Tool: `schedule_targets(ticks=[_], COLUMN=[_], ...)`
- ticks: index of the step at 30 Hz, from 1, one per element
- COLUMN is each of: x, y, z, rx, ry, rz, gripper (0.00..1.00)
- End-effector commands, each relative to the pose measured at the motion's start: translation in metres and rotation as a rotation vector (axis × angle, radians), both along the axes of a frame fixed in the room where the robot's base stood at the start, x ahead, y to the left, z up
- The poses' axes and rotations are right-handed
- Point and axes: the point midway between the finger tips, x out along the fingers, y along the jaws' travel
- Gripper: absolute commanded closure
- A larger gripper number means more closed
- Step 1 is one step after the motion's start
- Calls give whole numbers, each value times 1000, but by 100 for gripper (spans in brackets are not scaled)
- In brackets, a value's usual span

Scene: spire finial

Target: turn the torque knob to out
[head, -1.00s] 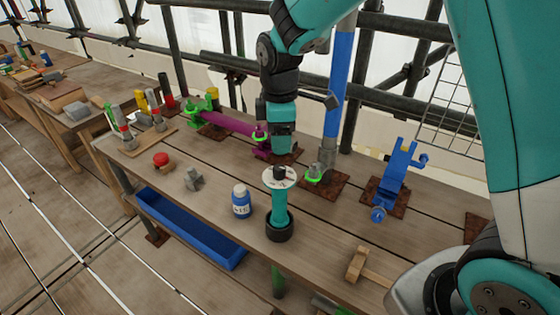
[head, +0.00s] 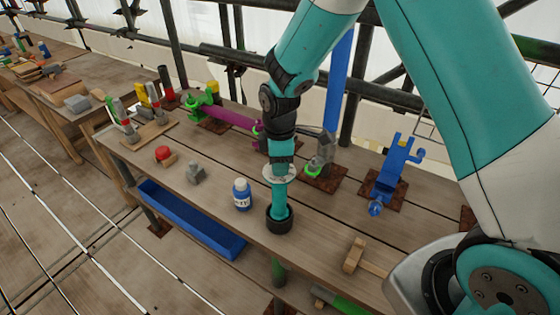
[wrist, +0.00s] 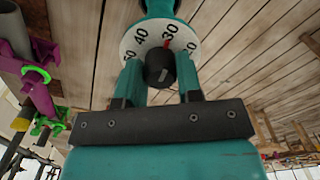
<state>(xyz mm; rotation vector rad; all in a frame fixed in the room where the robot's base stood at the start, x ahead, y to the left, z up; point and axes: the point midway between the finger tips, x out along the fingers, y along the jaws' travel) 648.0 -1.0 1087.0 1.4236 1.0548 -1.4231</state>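The torque knob (wrist: 160,68) is a black knob in the middle of a white dial (wrist: 128,43) with black numbers. A small red mark by the knob points near the 30. The dial tops a teal tool (head: 279,198) standing upright in a black round holder (head: 279,223) on the workbench. My gripper (wrist: 160,72) is right above the dial, pointing down, its two teal fingers one on each side of the knob. The fingers stand apart; whether they touch the knob is unclear. In the head view my wrist hides the knob, and no "out" label is readable.
A grey block (head: 196,173) and a red-topped piece (head: 164,156) lie further left. Behind are a purple pipe (head: 230,118) and a grey post (head: 325,150). A blue clamp-like fixture (head: 393,172) and a wooden mallet (head: 355,254) are to the right.

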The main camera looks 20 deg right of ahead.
Motion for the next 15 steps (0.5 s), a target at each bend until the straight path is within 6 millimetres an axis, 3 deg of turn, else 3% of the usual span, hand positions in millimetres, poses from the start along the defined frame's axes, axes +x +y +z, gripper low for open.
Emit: schedule_targets(ticks=[3, 15], x=[0, 0], y=[0, 0], z=[0, 0], rx=[0, 0], ry=[0, 0], rz=[0, -78], gripper=[90, 90])
